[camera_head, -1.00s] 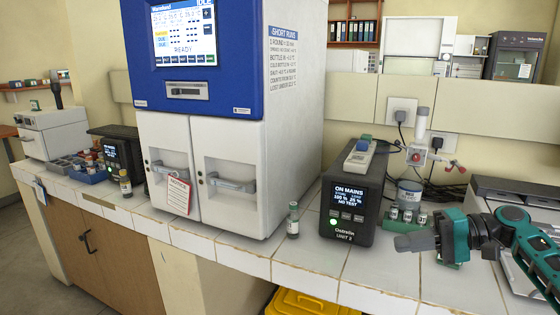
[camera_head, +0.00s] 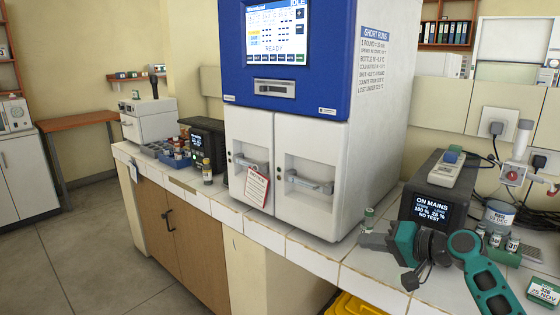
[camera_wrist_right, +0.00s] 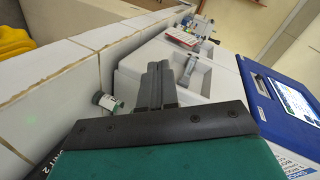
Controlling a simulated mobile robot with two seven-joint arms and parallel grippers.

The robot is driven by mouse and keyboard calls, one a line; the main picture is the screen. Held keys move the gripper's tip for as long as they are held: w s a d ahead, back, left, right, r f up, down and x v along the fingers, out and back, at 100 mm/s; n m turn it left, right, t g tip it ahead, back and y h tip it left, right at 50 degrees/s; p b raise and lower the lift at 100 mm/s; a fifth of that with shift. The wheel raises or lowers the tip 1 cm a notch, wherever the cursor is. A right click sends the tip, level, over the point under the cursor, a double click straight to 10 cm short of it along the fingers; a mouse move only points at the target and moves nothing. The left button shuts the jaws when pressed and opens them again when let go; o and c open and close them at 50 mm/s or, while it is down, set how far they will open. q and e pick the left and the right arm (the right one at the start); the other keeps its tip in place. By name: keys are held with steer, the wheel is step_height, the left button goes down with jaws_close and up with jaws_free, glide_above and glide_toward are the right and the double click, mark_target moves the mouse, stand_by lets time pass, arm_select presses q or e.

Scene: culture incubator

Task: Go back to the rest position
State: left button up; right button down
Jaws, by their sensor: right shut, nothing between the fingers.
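My right gripper (camera_head: 374,240) is shut and empty over the tiled counter. It is in front of the dark power unit (camera_head: 430,205) and close to a small vial (camera_head: 369,217) that stands on the tiles. In the right wrist view, the closed fingers (camera_wrist_right: 157,84) point toward the incubator's white doors, with the vial (camera_wrist_right: 104,101) apart from them to the left. My left gripper is out of view.
The blue and white incubator (camera_head: 290,150) fills the middle of the counter (camera_head: 390,270). Vials in a green rack (camera_head: 500,250) stand right of the power unit. Another vial (camera_head: 207,172) stands at the left. A yellow bin (camera_head: 352,305) sits below. The left floor is clear.

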steer(key=w+d+r+n+t+h, duration=0.3)
steer(key=d+t+h, duration=0.1)
steer(key=d+h, duration=0.25)
steer(key=w+d+r+n+t+h, duration=0.3)
steer(key=w+d+t+h, duration=0.15)
steer(key=d, duration=0.35)
steer(key=s+a+f+g+y, duration=0.1)
steer(key=s+a+f, duration=0.2)
steer(key=s+f, duration=0.35)
steer(key=s+a+f+n+g, duration=0.1)
steer(key=s+a+f+g, duration=0.1)
steer(key=s+a+f, duration=0.35)
steer(key=s+a+f+g+y, duration=0.1)
steer(key=s+a+f, duration=0.1)
steer(key=s+f, duration=0.6)
steer(key=s+a+f+g, duration=0.1)
steer(key=s+a+f, duration=0.2)
steer(key=s, duration=0.6)
steer(key=s+a+f+m+g, duration=0.1)
steer(key=s+a+f+g, duration=0.1)
steer(key=s+f, duration=0.4)
steer(key=s+a, duration=0.1)
steer(key=s, duration=0.2)
steer(key=shift+s+f+y, duration=0.2)
steer(key=shift+s+y, duration=0.05)
steer(key=shift+y, duration=0.15)
